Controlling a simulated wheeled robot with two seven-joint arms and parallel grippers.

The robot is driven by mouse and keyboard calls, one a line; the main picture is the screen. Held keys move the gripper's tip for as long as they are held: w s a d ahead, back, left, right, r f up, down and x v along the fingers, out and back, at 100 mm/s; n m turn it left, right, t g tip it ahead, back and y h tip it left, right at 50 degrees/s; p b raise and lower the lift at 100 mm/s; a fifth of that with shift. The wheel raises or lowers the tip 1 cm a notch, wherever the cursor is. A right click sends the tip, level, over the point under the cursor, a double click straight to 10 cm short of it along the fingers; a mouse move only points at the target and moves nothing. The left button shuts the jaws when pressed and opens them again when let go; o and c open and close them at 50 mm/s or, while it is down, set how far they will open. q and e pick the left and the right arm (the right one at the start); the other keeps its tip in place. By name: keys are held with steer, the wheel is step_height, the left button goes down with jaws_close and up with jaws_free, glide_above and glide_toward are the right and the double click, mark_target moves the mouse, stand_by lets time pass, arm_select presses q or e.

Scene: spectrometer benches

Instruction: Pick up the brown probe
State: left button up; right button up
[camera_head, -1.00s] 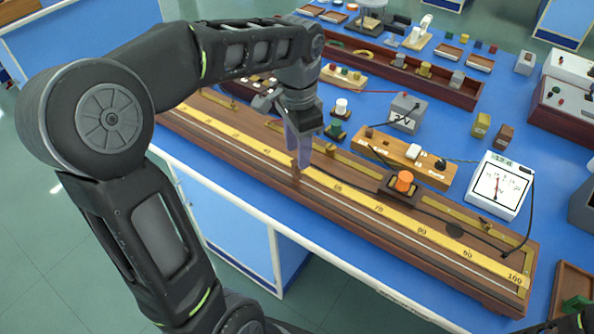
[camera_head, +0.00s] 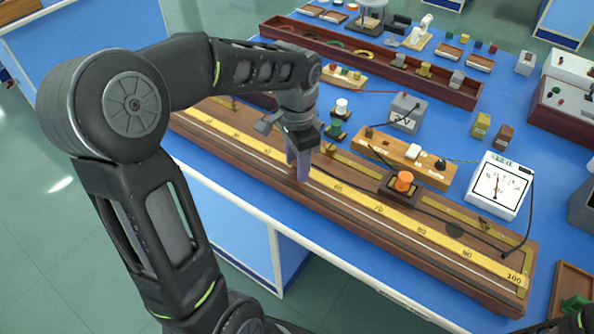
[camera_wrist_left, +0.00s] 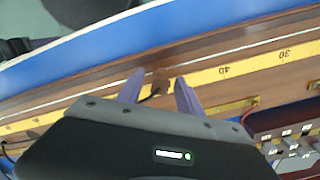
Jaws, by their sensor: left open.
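The brown probe (camera_wrist_left: 161,79) shows in the left wrist view as a small brown piece with a dark lead, by the yellow scale of the long wooden board. It appears between the two purple fingers of my left gripper (camera_wrist_left: 158,77), which is open with a gap around it. I cannot tell whether either finger touches it. In the head view my left gripper (camera_head: 300,170) points down at the board's near part, and its fingers largely hide the probe. My right gripper does not show clearly in any view.
The long wooden board with its yellow scale (camera_head: 378,209) runs along the bench's near edge. An orange-knobbed block (camera_head: 404,182) sits on it to the right. A white meter (camera_head: 499,185), a grey 2V box (camera_head: 405,113) and a wooden switch strip (camera_head: 430,172) stand behind.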

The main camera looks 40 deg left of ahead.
arm_select(q)
steer(key=shift+c, duration=0.3)
jaws_close()
stand_by(0.3)
